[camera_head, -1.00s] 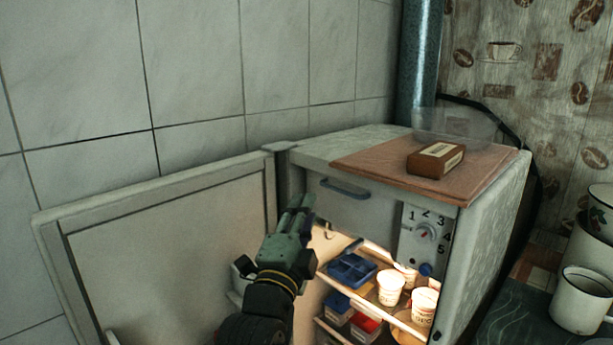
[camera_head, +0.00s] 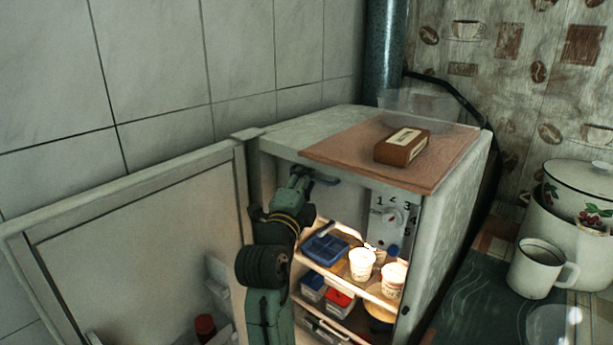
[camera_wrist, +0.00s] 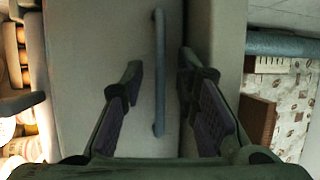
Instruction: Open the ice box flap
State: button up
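The ice box flap (camera_head: 350,202) is a pale panel at the top of the open fridge, beside the dial panel, and it looks shut. Its blue-grey bar handle (camera_head: 327,181) shows just right of my gripper (camera_head: 302,172), which partly hides the flap. In the wrist view the handle (camera_wrist: 160,75) runs lengthwise between the two spread fingers of my gripper (camera_wrist: 161,75), with a gap on either side. The flap (camera_wrist: 90,70) fills the middle of that view. My gripper is open and holds nothing.
The fridge door (camera_head: 140,245) stands wide open at the left. Lit shelves hold a blue tray (camera_head: 324,248), white cups (camera_head: 362,264) and boxes below my gripper. A brown box (camera_head: 402,147) lies on the board (camera_head: 335,150) on top. A white mug (camera_head: 540,268) stands at right.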

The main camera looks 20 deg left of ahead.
grip_shut()
dwell(0.4)
dwell(0.5)
